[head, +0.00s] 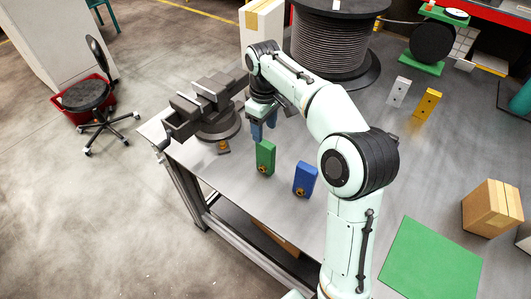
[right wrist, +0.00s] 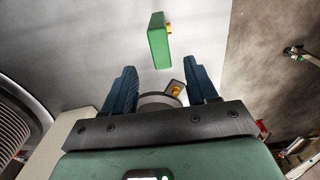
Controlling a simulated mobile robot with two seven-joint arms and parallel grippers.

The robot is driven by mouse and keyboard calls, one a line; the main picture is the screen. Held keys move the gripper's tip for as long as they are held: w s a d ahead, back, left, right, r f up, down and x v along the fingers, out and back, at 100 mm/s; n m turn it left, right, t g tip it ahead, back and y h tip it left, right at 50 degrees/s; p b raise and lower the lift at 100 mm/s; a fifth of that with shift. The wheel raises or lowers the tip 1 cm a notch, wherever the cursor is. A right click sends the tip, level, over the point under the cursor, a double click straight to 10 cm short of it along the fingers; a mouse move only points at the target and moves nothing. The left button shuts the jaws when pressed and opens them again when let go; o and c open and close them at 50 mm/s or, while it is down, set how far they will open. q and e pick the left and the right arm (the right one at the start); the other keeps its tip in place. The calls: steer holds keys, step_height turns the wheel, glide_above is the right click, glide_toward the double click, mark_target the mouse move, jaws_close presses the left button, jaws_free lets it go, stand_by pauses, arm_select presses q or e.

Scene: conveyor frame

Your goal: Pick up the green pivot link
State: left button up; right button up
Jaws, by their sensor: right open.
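The green pivot link (head: 265,157) stands upright on the grey workbench, with a brass-coloured pin near its lower end. It also shows in the right wrist view (right wrist: 157,42), ahead of and between the fingers. My right gripper (head: 264,128) is open and empty, just behind and above the green link in the head view. In the right wrist view its two blue fingers (right wrist: 163,88) are spread apart, and nothing is between their tips. My left gripper is not in view.
A blue link (head: 305,179) stands right of the green one. A vise (head: 207,105) is at the left. Grey (head: 398,92) and yellow (head: 427,103) links stand farther back. A cable spool (head: 332,45), a cardboard box (head: 492,207) and a green mat (head: 428,262) are also on the bench.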

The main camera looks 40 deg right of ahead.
mark_target(265, 143)
steer(key=f, duration=0.3)
steer(key=s+f+b, duration=0.1)
steer(key=f, duration=0.1)
steer(key=shift+f, duration=0.2)
steer(key=shift+w+f, duration=0.25)
steer(key=shift+f, duration=0.65)
step_height(265, 143, down, 4)
steer(key=shift+s+f+b, duration=0.1)
steer(key=shift+f+b, duration=0.1)
steer(key=shift+b, duration=0.1)
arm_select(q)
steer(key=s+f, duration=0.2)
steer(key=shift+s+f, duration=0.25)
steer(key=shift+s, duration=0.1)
arm_select(e)
jaws_close()
